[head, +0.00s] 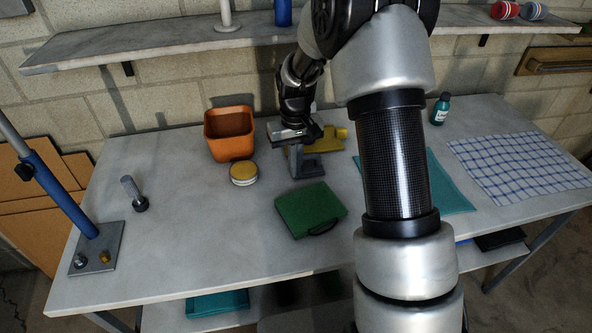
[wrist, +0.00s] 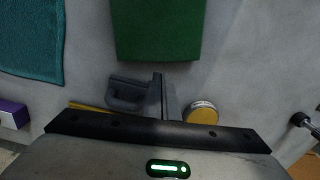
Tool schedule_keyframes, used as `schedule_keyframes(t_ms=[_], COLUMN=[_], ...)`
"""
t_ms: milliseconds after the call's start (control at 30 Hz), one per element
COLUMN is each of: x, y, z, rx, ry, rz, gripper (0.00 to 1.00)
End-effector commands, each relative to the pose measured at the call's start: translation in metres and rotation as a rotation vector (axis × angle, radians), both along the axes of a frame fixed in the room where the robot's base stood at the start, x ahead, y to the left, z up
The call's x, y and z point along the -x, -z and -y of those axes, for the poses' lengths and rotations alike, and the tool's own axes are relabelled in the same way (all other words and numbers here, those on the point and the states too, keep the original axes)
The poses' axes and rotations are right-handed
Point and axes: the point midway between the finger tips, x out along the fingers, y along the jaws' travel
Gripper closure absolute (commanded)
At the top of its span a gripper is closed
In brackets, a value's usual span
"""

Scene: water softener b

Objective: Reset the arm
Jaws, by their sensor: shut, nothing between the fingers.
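My gripper (head: 296,162) hangs at the end of my arm over the back middle of the table (head: 180,220), fingers pointing down. Its fingers also show in the wrist view (wrist: 157,85), together and with nothing held. A grey bracket-like piece (head: 312,170) is right beside the fingers; it also shows in the wrist view (wrist: 124,96). I cannot tell whether they touch. A yellow object (head: 325,141) lies behind, partly hidden by the gripper. My arm reaches across the right middle of the head view.
A green case (head: 310,209) lies in front of the gripper. An orange pot (head: 229,135) and a yellow-lidded tin (head: 243,174) stand left. A teal cloth (head: 446,190), checked cloth (head: 515,163) and small bottle (head: 441,109) are right. A shelf (head: 170,45) overhangs the back.

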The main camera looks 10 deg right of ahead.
Motion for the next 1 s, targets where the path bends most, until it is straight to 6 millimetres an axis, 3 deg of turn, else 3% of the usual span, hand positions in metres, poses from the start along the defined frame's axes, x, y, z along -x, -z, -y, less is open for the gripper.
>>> schedule_keyframes(t_ms=[33,100,333,467,567,700,900,1000], x=[0.0,0.0,0.002,0.012,0.033,0.077,0.153,0.191], y=[-0.016,-0.024,-0.033,-0.073,-0.122,-0.189,-0.254,-0.273], z=[0.0,-0.001,-0.001,0.001,0.003,0.005,0.008,0.009], rx=[0.0,0.0,0.0,0.004,0.008,0.01,0.003,-0.006], ry=[0.0,0.0,0.001,0.008,0.021,0.041,0.075,0.091], rz=[0.002,0.002,0.006,0.048,0.103,0.189,0.311,0.371], gripper=[1.0,1.0,1.0,1.0,1.0,1.0,1.0,1.0])
